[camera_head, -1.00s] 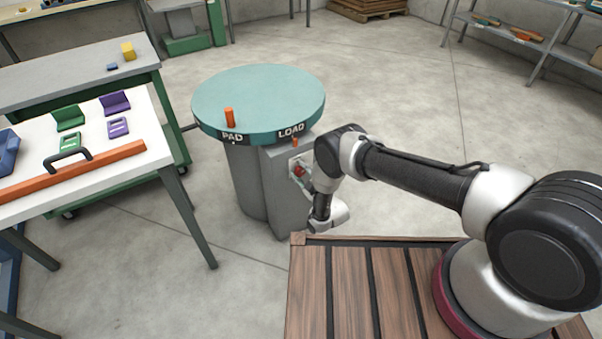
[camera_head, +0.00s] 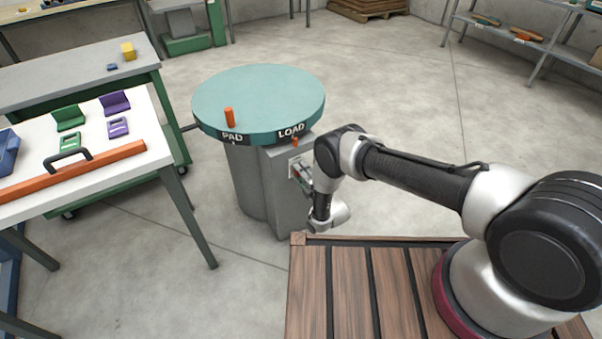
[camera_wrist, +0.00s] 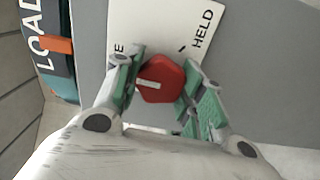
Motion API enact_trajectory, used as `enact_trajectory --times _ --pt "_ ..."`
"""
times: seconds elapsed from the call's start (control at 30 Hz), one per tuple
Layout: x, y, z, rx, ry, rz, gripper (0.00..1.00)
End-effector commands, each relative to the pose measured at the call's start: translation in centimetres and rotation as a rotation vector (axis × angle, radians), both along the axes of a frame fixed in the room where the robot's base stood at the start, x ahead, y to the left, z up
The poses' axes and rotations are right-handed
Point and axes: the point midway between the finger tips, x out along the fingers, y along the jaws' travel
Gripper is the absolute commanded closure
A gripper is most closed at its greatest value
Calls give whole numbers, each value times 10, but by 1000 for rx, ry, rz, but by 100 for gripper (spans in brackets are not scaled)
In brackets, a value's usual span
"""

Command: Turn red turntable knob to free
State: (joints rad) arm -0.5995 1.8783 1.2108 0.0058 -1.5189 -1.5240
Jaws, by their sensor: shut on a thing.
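The red knob (camera_wrist: 168,78) sits on a white label plate (camera_wrist: 165,22) in the wrist view. It is faceted and has a white pointer line on its left half, aimed left in the picture. The plate reads HELD at the upper right; at the left only an E shows, the rest hidden by a finger. My gripper (camera_wrist: 161,72) is shut on the knob, one green-padded finger on each side. In the head view my gripper (camera_head: 302,177) is at the grey pedestal's side and hides the knob. The teal turntable (camera_head: 260,92) is above it, marked PAD and LOAD.
An orange peg (camera_head: 229,117) stands on the turntable rim near PAD. A small orange pointer (camera_head: 295,142) is below LOAD. A white table (camera_head: 128,165) with brackets and an orange bar stands at the left. Floor right of the turntable is clear.

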Motion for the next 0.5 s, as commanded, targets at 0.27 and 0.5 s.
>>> enact_trajectory --times 0.27,0.5 --pt "-1 0 -1 -50 -30 2 85" --pt "-1 0 -1 -55 -33 2 85"
